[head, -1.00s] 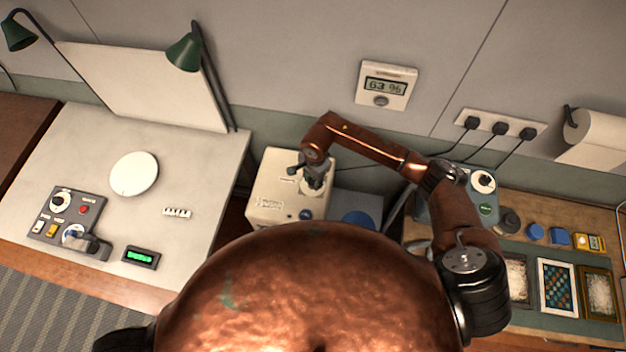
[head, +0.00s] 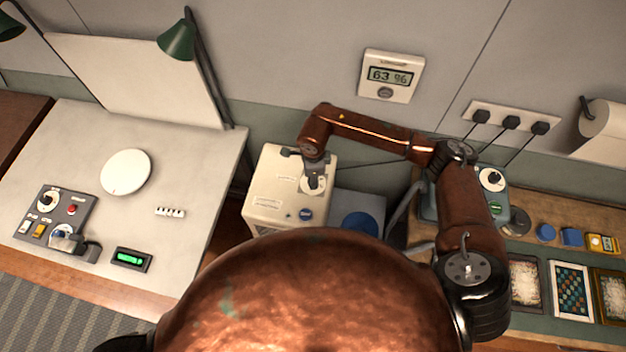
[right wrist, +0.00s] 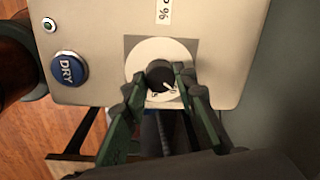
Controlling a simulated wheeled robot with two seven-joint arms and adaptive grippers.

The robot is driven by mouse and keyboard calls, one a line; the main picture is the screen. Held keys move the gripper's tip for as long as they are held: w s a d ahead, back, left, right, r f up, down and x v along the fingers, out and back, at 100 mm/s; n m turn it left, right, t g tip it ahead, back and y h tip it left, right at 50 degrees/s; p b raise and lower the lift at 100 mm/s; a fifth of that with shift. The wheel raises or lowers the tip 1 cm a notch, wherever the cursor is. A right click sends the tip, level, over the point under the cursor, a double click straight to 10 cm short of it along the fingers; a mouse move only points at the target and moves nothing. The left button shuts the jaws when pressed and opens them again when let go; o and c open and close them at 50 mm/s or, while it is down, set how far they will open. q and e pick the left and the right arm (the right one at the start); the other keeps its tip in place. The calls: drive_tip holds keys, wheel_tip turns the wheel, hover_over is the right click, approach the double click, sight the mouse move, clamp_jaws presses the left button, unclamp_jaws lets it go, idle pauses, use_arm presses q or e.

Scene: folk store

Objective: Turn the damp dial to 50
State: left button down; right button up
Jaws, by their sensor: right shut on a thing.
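The damp dial (right wrist: 158,71) is a dark round knob on a white disc, on top of a cream box (head: 257,190). In the right wrist view the fingertips of my right gripper (right wrist: 166,83) are shut on the knob, one on each side. In the head view my right gripper (head: 315,172) reaches down onto the white disc and hides the knob. The disc's scale is mostly too small or covered to read. A wall display (head: 391,75) reads about "63 96". My left gripper is not in view.
A blue DRY button (right wrist: 68,70) is beside the dial on the same box. A blue-topped unit (head: 357,222) stands to the right. On the left are a white table with a round disc (head: 125,172), a control panel (head: 47,212) and a small green display (head: 131,258).

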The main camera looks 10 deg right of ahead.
drive_tip(key=shift+f+m+b, duration=0.1)
drive_tip(key=shift+m+b, duration=0.5)
drive_tip(key=shift+m, duration=0.5)
drive_tip(key=o, duration=1.2)
drive_tip(key=shift+c, duration=0.2)
wheel_tip(320, 180, up, 12)
drive_tip(key=shift+s, duration=0.25)
drive_tip(key=shift+s, duration=0.1)
